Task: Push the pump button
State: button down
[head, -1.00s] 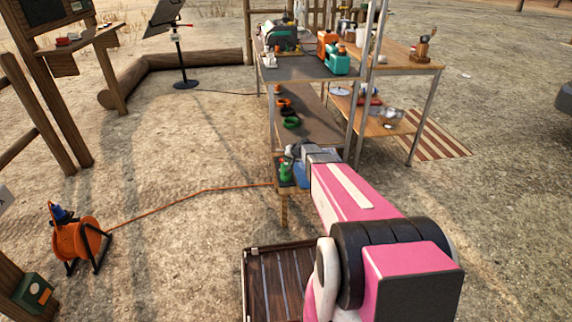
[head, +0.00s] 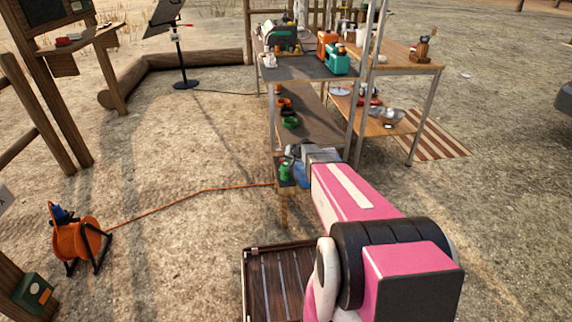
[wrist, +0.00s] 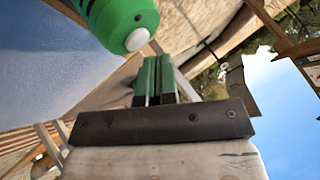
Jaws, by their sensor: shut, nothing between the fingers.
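A green rounded pump body (wrist: 120,18) with dark markings hangs into the top of the wrist view. Its white round button (wrist: 137,39) faces my gripper. In the head view a small green item (head: 285,171), apparently the same pump, stands on a low shelf left of my arm's end. My gripper (wrist: 155,72) is shut and empty, with green fingers side by side. The fingertips lie just below and right of the button in the wrist view. Whether they touch it I cannot tell. In the head view my wrist hides most of the fingers.
A blue surface (wrist: 45,60) fills the left of the wrist view. A metal-legged shelf unit (head: 300,68) with pots and boxes stands beyond my arm. An orange cable reel (head: 77,240) sits at left, its cable crossing the ground. A slatted wooden crate (head: 277,285) lies below.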

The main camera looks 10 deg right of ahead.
jog(key=shift+f, duration=0.1)
jog(key=shift+f, duration=0.35)
